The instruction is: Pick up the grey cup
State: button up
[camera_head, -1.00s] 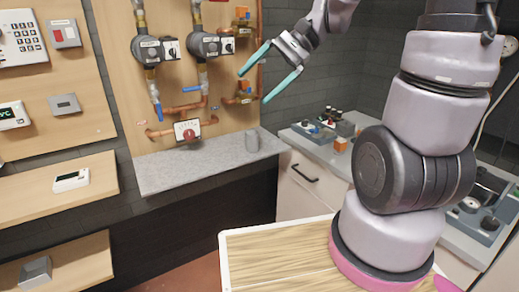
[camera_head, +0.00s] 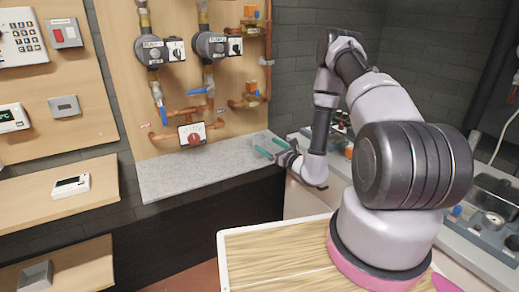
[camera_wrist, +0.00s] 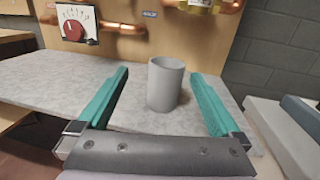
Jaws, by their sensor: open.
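The grey cup (camera_wrist: 165,84) stands upright on the grey stone-look shelf (camera_wrist: 40,80), seen in the wrist view. My gripper (camera_wrist: 162,75) is open, with one teal finger to the left of the cup and one to the right. Gaps show between the cup and both fingers, and the cup appears between or just beyond the fingertips. In the head view my gripper (camera_head: 265,145) is low over the right end of the shelf (camera_head: 195,177). The cup is hard to make out there among the fingers.
A wooden panel with copper pipes, pumps and a red-knobbed dial (camera_head: 192,134) rises behind the shelf. A counter with small items (camera_head: 340,125) lies right of the shelf. The shelf left of the cup is clear.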

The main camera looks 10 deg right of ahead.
aim_at(264, 146)
jog(key=shift+s+d+f+m+h, duration=0.15)
jog(key=shift+d+f+h, duration=0.1)
jog(key=shift+f, duration=0.3)
jog(key=shift+d+f+m+h, duration=0.15)
jog(key=shift+d+f+h, duration=0.1)
jog(key=shift+f, duration=0.25)
jog(key=shift+w+f, duration=0.2)
jog(key=shift+f, duration=0.05)
jog(key=shift+h, duration=0.3)
jog(key=x, duration=0.4)
jog(key=shift+w, duration=0.25)
jog(key=shift+a+r+x, duration=0.1)
jog(key=shift+x, duration=1.3)
jog(key=shift+a+r+x, duration=0.1)
jog(key=shift+x, duration=1.3)
jog(key=shift+s, duration=0.1)
jog(key=c, duration=1.4)
jog(key=shift+r, duration=0.15)
